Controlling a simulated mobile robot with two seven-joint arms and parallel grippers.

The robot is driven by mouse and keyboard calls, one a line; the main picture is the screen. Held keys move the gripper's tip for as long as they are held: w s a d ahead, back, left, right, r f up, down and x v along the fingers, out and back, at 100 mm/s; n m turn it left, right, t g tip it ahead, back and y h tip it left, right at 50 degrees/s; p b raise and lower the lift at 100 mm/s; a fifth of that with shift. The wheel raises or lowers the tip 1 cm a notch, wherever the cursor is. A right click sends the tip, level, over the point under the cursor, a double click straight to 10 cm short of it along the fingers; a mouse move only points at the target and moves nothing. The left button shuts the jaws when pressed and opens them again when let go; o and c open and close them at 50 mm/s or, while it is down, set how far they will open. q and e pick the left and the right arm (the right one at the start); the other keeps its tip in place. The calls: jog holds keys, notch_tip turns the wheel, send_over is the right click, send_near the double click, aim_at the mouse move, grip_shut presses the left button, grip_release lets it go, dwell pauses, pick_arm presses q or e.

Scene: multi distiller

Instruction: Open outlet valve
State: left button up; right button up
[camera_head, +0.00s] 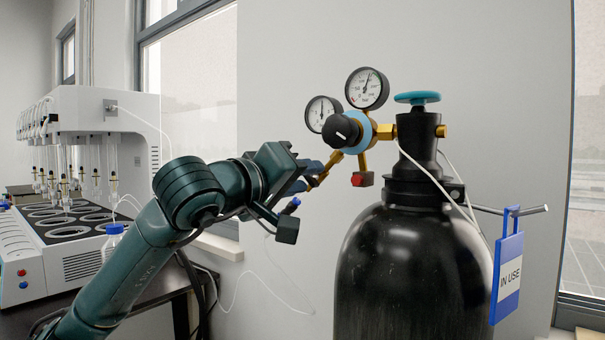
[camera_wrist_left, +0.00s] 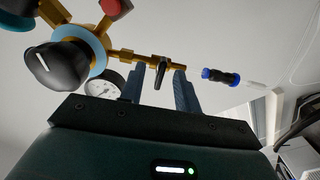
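The outlet valve is a small black lever (camera_wrist_left: 161,73) on a thin brass pipe (camera_wrist_left: 142,58) in the left wrist view. In the head view the brass outlet (camera_head: 318,178) slants down-left from the regulator (camera_head: 367,132), and the lever is hidden there. My left gripper (camera_head: 304,176) is at this outlet. In the left wrist view its two blue fingers (camera_wrist_left: 159,82) stand apart on either side of the lever, with visible gaps, so it is open. The regulator has a black knob (camera_head: 341,131). My right gripper is not in view.
A black gas cylinder (camera_head: 410,270) carries a teal handwheel (camera_head: 417,98), two gauges (camera_head: 367,88) and an "IN USE" tag (camera_head: 508,279). A red-capped fitting (camera_head: 362,180) hangs below the regulator. A blue-black connector (camera_wrist_left: 220,76) lies beyond the outlet. The distiller (camera_head: 85,130) stands left.

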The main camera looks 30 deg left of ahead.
pick_arm(q)
jog(key=shift+w, duration=0.15)
jog(key=shift+c, duration=0.2)
grip_shut()
